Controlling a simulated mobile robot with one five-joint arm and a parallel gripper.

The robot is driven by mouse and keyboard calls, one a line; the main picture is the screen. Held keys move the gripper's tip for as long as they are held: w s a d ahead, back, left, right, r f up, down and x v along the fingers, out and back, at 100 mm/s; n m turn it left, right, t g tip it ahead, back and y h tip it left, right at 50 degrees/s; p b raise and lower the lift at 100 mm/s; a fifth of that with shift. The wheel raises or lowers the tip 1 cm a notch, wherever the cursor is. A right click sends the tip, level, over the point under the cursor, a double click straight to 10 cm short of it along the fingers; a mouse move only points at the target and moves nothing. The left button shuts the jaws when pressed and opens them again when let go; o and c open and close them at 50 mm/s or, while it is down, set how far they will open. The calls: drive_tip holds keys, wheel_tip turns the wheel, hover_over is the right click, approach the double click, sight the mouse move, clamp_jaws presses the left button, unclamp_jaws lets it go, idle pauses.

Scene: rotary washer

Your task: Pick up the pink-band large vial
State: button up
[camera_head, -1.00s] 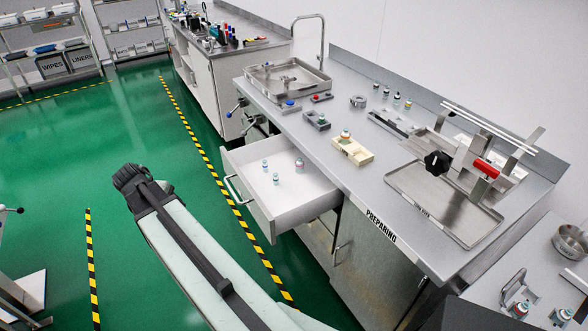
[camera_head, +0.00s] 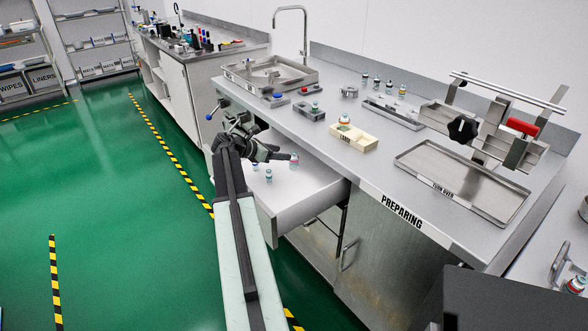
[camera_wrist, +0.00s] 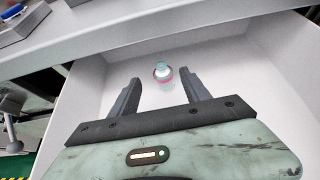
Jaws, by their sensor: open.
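The pink-band large vial (camera_head: 294,159) stands upright in the open white drawer (camera_head: 309,196). In the wrist view the vial (camera_wrist: 164,74) has a pale teal cap and a pink band, and its lower part is clear. My gripper (camera_head: 281,155) reaches over the drawer close to the vial. In the wrist view its two fingers are apart, one on each side of the vial. I see no finger touching it. The vial's lower part is partly hard to see in the head view.
Small vials (camera_head: 268,175) stand in the drawer left of the large one. The metal counter (camera_head: 365,170) rises above the drawer's back, with a cream block (camera_head: 353,137), a tray (camera_head: 462,181) and several vials on it.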

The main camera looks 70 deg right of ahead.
sight(294, 153)
drive_tip(key=b+x, duration=0.4)
drive_tip(key=x, duration=0.4)
drive_tip(key=shift+a+f, duration=0.1)
drive_tip(key=shift+a, duration=0.1)
drive_tip(key=shift+s, duration=0.1)
clamp_jaws()
